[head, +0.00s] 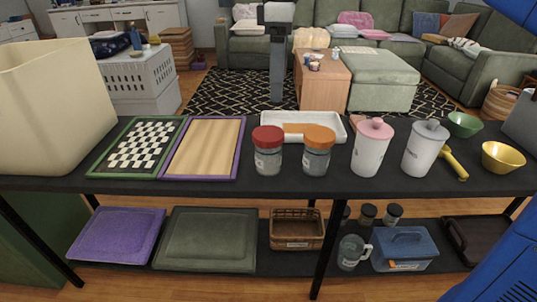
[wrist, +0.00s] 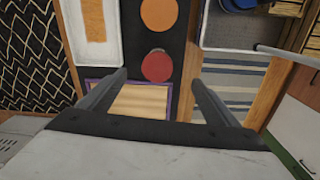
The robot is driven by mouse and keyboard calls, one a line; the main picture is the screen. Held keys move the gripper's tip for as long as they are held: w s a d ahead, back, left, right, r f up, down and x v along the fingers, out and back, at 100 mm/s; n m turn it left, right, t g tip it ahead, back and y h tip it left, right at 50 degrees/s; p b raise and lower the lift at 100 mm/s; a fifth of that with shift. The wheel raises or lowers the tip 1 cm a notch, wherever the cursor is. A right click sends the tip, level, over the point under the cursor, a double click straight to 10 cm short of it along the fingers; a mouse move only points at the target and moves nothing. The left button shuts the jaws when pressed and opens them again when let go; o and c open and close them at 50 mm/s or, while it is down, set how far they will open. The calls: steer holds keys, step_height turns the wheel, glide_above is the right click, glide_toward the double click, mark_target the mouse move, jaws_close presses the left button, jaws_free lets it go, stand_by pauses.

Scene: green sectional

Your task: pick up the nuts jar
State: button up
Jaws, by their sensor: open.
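Two clear jars with grey labels stand side by side on the black tabletop, one with a red lid (head: 268,150) and one with an orange lid (head: 317,148). Their labels are too small to read, so I cannot tell which is the nuts jar. In the wrist view I look down on the round red lid (wrist: 157,66) and the orange lid (wrist: 159,13). My gripper (wrist: 160,78) is open and empty. The red lid shows between and just beyond its fingertips, apart from both. I cannot make out my gripper in the head view.
A white tray (head: 335,126) lies behind the jars. A purple-edged wooden board (head: 203,148) is left of them. A pink-lidded canister (head: 371,150) and a grey-lidded canister (head: 424,150) stand to the right. A large cream bin (head: 50,110) fills the table's left end.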

steer(key=a, duration=0.2)
glide_toward(269, 133)
steer(key=shift+n, duration=0.4)
step_height(269, 133, down, 6)
steer(key=shift+s, duration=0.1)
steer(key=shift+a+f, duration=0.15)
steer(key=shift+f, duration=2.55)
steer(key=shift+c, duration=0.3)
steer(key=c, duration=1.5)
steer(key=shift+o, duration=0.2)
steer(key=shift+r, duration=0.1)
